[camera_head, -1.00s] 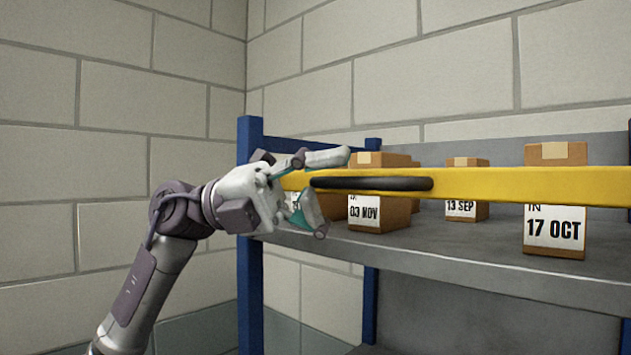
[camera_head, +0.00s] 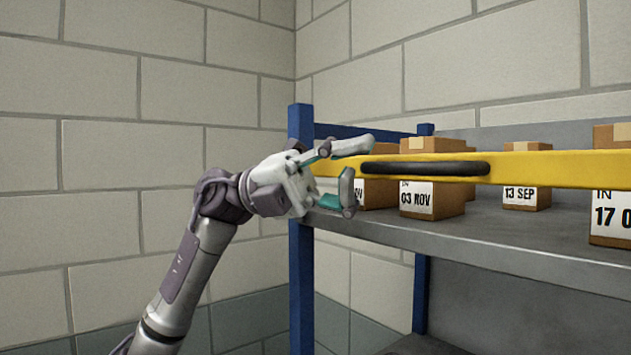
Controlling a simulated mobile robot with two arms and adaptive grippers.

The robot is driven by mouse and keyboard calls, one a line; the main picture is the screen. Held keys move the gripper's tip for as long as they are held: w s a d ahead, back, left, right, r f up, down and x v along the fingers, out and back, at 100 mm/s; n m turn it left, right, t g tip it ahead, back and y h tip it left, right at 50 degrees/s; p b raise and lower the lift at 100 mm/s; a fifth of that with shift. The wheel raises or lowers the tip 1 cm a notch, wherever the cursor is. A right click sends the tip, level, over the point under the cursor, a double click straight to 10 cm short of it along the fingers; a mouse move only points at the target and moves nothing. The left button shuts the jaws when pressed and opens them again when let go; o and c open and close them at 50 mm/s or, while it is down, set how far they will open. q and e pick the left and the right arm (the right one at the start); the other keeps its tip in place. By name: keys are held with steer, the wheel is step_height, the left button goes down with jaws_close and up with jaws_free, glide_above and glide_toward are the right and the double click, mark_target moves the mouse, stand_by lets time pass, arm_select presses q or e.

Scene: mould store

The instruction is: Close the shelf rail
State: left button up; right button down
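The yellow shelf rail (camera_head: 545,169) runs across the front of a shelf, above its board. A black handle (camera_head: 425,168) sits on the rail near its left end. My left gripper (camera_head: 358,168) is at the rail's left end, just left of the handle. Its fingers are spread, one above the rail's level and one below it. It looks open, and I cannot tell whether it touches the rail. How the rail's left end meets the blue post (camera_head: 301,270) is hidden behind my gripper. My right gripper is not in view.
Cardboard boxes with date labels stand on the grey shelf board (camera_head: 470,238) behind the rail, including the 03 NOV box (camera_head: 450,203) and the 13 SEP box (camera_head: 540,196). Block walls (camera_head: 150,90) close in behind and at left. Free room lies left of the post.

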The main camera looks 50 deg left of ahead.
arm_select(q)
steer(key=v, duration=0.8)
steer(key=shift+s+f, duration=0.2)
steer(key=shift+f, duration=0.1)
steer(key=shift+a, duration=0.2)
steer(key=shift+d, duration=0.1)
